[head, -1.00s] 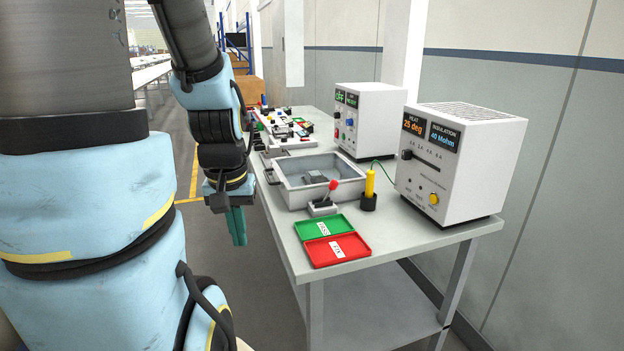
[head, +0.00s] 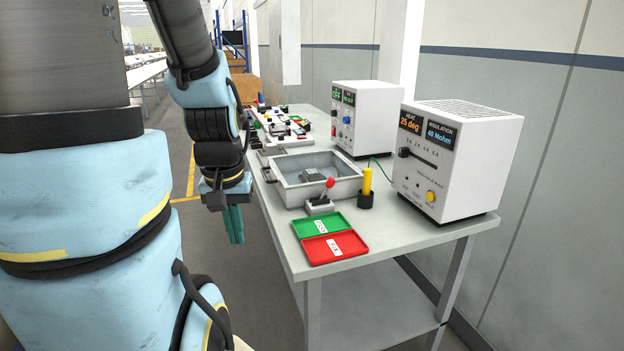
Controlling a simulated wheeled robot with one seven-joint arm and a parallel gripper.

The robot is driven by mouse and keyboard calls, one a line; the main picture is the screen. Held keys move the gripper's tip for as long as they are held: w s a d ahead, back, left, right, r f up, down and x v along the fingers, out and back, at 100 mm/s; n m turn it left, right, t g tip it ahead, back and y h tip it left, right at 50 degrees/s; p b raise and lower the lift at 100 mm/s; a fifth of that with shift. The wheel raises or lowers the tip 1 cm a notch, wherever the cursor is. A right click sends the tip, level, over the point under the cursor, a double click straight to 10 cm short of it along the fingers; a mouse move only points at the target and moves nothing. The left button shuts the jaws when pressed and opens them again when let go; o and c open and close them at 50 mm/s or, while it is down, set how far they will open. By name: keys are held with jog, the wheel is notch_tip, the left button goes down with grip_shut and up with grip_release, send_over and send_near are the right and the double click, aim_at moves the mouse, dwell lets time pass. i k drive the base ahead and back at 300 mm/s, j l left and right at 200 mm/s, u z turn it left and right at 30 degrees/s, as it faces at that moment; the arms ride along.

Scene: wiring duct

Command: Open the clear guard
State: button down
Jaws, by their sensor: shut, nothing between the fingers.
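A grey box (head: 292,195) with an open-looking top stands on the bench, and a small dark grey block (head: 312,175) lies inside it. A short bar like a handle shows at the box's left side, near my arm. My gripper (head: 234,225) has teal fingers pointing down. It is shut and empty, left of the bench's left edge and apart from the box.
A red-knobbed lever (head: 329,184), a yellow probe in a black holder (head: 367,188), a green tray (head: 321,224) and a red tray (head: 334,247) stand near the box. Two white instruments (head: 450,160) (head: 367,118) line the wall side. Several small parts crowd the bench's far end.

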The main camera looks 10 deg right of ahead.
aim_at(279, 178)
jog(key=l+u, duration=0.1)
jog(key=u, duration=0.3)
jog(key=l+u, duration=0.15)
jog(key=u, duration=0.3)
jog(key=l+u, duration=0.15)
jog(key=u, duration=0.25)
jog(key=l+u, duration=0.2)
jog(key=u, duration=0.25)
